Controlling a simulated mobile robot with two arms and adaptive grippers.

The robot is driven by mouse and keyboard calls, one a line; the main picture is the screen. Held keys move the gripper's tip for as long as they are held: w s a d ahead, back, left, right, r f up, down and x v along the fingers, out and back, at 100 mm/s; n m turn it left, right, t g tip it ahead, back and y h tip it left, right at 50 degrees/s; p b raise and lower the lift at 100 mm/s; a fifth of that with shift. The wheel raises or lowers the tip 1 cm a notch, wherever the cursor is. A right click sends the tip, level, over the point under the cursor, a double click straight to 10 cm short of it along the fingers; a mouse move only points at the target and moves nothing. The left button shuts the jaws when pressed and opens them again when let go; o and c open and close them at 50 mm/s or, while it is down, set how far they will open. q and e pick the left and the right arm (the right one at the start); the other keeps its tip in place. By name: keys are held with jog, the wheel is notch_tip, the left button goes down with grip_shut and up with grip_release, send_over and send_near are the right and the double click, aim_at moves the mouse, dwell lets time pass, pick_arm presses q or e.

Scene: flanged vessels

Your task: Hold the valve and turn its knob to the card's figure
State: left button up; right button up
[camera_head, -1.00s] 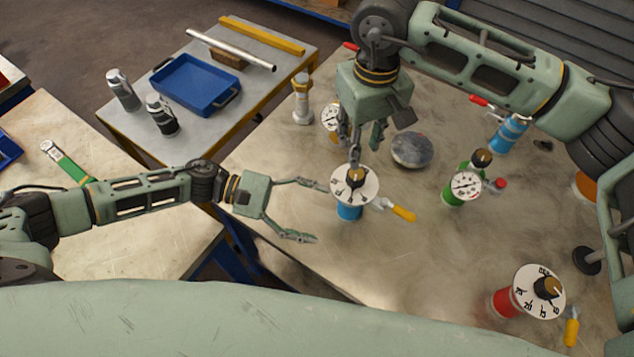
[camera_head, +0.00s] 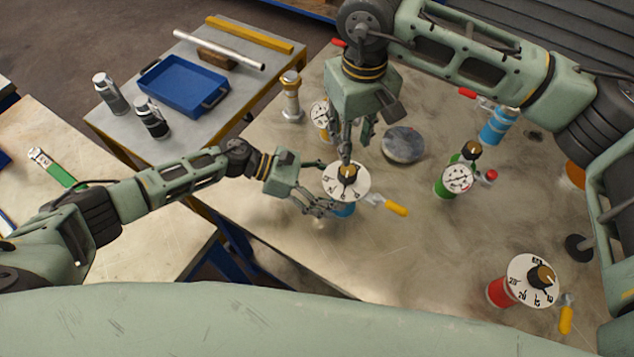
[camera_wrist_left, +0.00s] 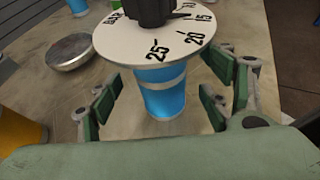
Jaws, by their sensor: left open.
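The valve with a blue body (camera_head: 344,210) stands upright on the workbench. A white dial (camera_head: 332,189) and a dark knob (camera_head: 347,173) are on top. In the left wrist view the dial (camera_wrist_left: 118,42) shows 25, 20 and 15; the knob (camera_wrist_left: 150,10) is cut off at the top. My left gripper (camera_head: 325,190) is open, its fingers either side of the blue body (camera_wrist_left: 162,92), with gaps showing. My right gripper (camera_head: 357,155) points down at the knob. Its fingers are spread, one tip close to the knob; contact is unclear. I cannot make out a card.
A yellow-handled lever (camera_head: 396,208) sticks out right of the valve. A grey round disc (camera_head: 403,144), a green gauge vessel (camera_head: 443,188) and a red dial vessel (camera_head: 498,292) stand on the bench. A blue tray (camera_head: 183,84) lies on the far table.

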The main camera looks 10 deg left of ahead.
pick_arm(q)
jog(key=shift+x, duration=1)
grip_shut()
dwell(0.9)
